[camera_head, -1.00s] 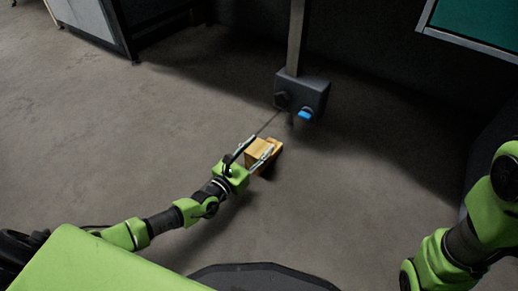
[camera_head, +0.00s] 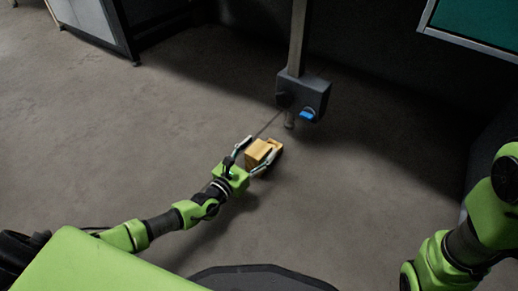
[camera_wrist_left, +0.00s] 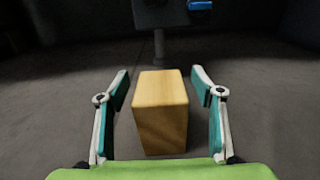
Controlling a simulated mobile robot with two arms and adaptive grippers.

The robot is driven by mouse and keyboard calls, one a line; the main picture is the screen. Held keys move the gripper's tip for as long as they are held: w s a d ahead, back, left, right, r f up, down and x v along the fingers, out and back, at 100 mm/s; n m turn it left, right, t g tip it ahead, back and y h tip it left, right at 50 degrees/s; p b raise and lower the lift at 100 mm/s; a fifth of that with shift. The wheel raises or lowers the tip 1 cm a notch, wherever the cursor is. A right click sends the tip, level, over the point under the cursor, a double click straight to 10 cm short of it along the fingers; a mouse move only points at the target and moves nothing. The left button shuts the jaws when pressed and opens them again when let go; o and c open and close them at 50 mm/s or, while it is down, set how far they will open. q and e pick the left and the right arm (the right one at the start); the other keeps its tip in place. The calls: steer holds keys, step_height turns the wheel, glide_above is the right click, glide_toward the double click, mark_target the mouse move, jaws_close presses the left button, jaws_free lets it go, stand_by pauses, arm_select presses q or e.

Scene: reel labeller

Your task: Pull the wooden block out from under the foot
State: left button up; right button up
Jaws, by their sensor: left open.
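The wooden block (camera_head: 258,152) lies on the floor just in front of the foot (camera_head: 290,119), a short grey post under a dark box. In the left wrist view the block (camera_wrist_left: 161,111) stands between the two fingers, with a gap on each side. The foot (camera_wrist_left: 159,47) shows behind the block there, apart from it. My left gripper (camera_head: 257,156) is open around the block, one finger on either side. My right arm shows at the right edge of the head view, but its gripper is out of view.
The dark box (camera_head: 303,95) with a blue part (camera_head: 308,114) hangs on a post (camera_head: 297,37) above the foot. A grey cabinet (camera_head: 92,20) stands at the back left. A teal-topped table (camera_head: 480,22) is at the upper right. The floor (camera_head: 110,130) to the left is clear.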

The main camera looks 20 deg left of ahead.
arm_select(q)
steer(key=v, duration=1.1)
steer(key=shift+s+a, duration=0.1)
steer(key=shift+s, duration=0.25)
steer(key=shift+r, duration=0.1)
